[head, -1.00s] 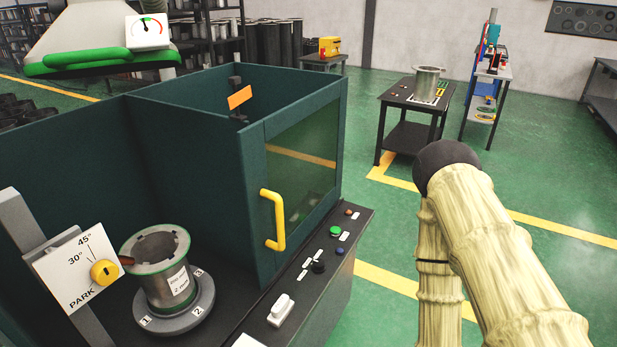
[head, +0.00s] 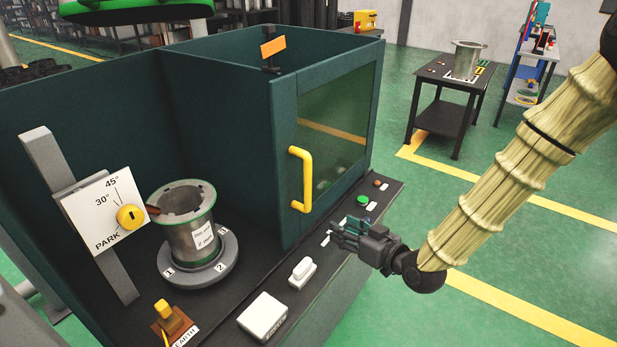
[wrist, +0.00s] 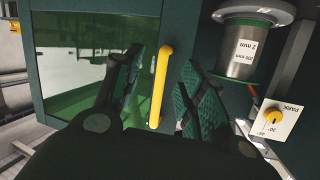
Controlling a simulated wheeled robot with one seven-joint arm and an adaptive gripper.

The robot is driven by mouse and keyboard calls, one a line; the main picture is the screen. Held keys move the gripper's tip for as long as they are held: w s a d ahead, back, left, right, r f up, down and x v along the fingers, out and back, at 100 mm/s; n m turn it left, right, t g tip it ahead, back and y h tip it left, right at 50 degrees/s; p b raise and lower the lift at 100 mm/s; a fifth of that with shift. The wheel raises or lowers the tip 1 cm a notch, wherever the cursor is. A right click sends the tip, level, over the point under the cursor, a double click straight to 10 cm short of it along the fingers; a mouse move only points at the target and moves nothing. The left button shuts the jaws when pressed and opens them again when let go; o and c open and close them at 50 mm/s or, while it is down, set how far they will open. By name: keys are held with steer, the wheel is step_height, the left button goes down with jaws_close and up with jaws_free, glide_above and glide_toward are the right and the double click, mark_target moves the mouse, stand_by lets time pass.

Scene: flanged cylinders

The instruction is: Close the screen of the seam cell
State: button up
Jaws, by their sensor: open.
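The screen (head: 332,130) of the seam cell is a dark green panel with a tinted window, standing at the right part of the cell. Its yellow upright handle (head: 306,182) is on its left side. The cell's left part is open, showing a flanged cylinder (head: 194,236) on a numbered turntable. My gripper (head: 343,234) is open and empty, low and to the right of the handle in the head view. In the wrist view the handle (wrist: 160,88) appears between the two spread fingers; I cannot tell how far beyond them it is.
A dark ledge with buttons, a white switch (head: 302,272) and a white box (head: 263,317) runs along the cell's front. An angle dial (head: 115,210) stands left of the cylinder. A small table (head: 447,90) with another cylinder is behind.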

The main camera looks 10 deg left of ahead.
mark_target(308, 171)
step_height(308, 171, up, 10)
steer(key=w+a+n+t+y, duration=0.1)
steer(key=w+a+n+y, duration=0.2)
steer(key=x, duration=0.3)
steer(key=p+x, duration=0.1)
steer(key=x, duration=0.2)
steer(key=p+x, duration=0.1)
steer(key=x, duration=0.3)
steer(key=shift+a+r, duration=0.1)
steer(key=shift+r, duration=0.15)
steer(key=shift+c, duration=0.2)
jaws_close()
